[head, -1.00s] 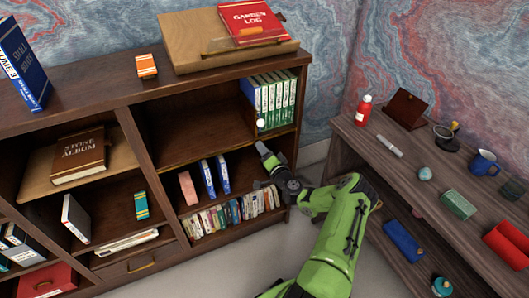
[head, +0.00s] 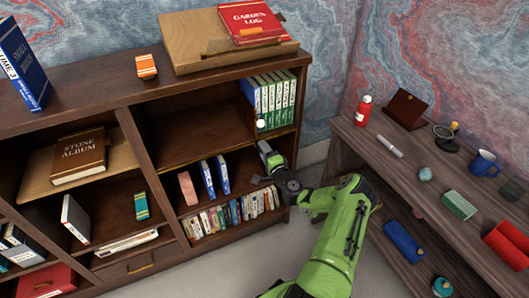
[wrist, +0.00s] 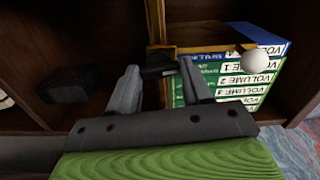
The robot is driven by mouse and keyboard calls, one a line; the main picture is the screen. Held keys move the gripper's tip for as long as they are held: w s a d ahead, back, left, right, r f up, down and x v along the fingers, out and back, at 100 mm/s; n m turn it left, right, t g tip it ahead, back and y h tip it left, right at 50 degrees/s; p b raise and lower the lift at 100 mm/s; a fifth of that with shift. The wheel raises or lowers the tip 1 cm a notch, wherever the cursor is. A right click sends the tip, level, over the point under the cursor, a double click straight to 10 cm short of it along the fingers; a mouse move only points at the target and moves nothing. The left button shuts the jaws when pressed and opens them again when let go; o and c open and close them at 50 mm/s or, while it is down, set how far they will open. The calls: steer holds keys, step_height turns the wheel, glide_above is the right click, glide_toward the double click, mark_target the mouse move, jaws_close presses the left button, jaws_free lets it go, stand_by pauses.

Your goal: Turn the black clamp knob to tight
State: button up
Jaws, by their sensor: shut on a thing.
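The black clamp knob (wrist: 158,64) shows in the wrist view between my fingertips, in front of the left end of the row of green and blue volumes (wrist: 225,80). My gripper (wrist: 160,72) is shut on the knob, one finger on each side of it. In the head view my gripper (head: 264,147) reaches into the right bay of the bookcase, just below the green volumes (head: 272,98). The knob cannot be made out there. Any tight mark on the clamp cannot be made out.
A white ball (head: 260,124) sits close to the gripper, in front of the volumes. A wooden strip (wrist: 200,48) runs by the books. A dark block (wrist: 66,84) lies left in the wrist view. Smaller books (head: 235,212) fill the shelf below.

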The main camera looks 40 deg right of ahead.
steer(key=o, duration=1.1)
steer(key=shift+c, duration=0.2)
steer(key=shift+s, duration=0.1)
steer(key=p+v, duration=0.3)
steer(key=v, duration=1.2)
steer(key=shift+s, duration=0.3)
steer(key=shift+a, duration=0.2)
